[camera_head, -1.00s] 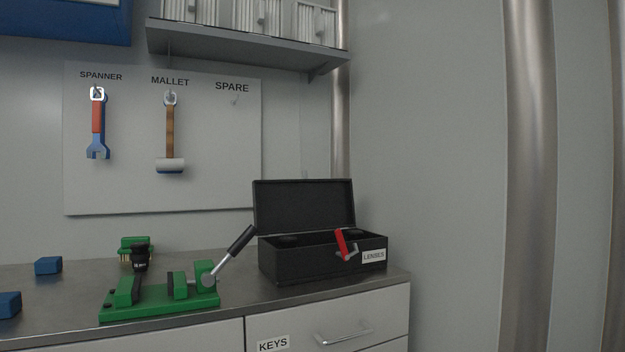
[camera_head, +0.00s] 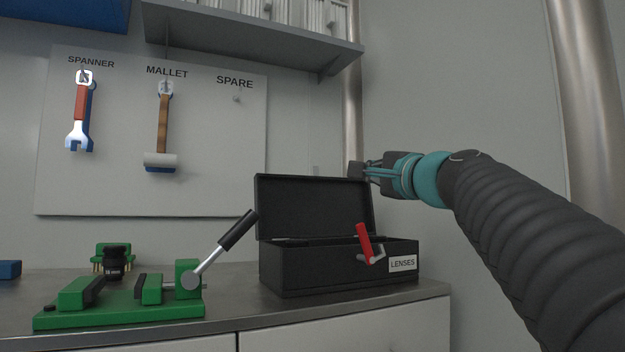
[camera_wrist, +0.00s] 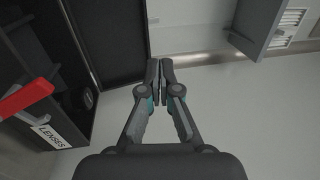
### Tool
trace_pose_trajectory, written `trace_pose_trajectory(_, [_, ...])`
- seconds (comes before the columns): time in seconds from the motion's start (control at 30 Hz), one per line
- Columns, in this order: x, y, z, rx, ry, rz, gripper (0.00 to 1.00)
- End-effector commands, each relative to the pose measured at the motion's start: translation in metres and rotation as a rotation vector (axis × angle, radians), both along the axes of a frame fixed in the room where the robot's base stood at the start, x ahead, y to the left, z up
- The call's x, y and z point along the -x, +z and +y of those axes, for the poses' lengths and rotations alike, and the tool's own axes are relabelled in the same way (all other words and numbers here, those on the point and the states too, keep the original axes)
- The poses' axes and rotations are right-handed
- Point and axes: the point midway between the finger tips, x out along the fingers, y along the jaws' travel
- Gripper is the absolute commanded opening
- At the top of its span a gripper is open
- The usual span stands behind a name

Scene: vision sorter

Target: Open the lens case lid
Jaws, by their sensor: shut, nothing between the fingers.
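The black lens case (camera_head: 330,268), labelled LENSES, stands on the counter with its lid (camera_head: 314,207) raised and tilted back behind the box. A red latch handle (camera_head: 364,242) on its front points up. My gripper (camera_head: 362,170) is in the head view at the upper right corner of the lid, empty; I cannot tell whether it touches the lid. In the wrist view my gripper (camera_wrist: 160,70) has its fingers together beside the lid (camera_wrist: 110,40). The open case (camera_wrist: 12,85) and red handle (camera_wrist: 25,98) lie at the left there, with part of a dark round thing inside.
A green vise (camera_head: 120,305) with a lever stands left of the case. A pegboard (camera_head: 205,190) holds a spanner (camera_head: 80,110) and a mallet (camera_head: 161,130). A shelf (camera_head: 260,38) hangs above. The wall right of the case is bare.

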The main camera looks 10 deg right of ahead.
Motion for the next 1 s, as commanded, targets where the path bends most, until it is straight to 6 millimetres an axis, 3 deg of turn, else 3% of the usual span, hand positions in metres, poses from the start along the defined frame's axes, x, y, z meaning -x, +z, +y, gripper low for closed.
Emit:
trace_pose_trajectory(0.6, [-0.099, 0.02, 0.032, 0.002, 0.001, 0.003, 0.0])
trace_pose_trajectory(0.8, [-0.119, 0.023, 0.039, 0.004, -0.001, 0.002, 0.0])
trace_pose_trajectory(1.0, [-0.126, 0.023, 0.041, 0.004, -0.002, 0.002, 0.0])
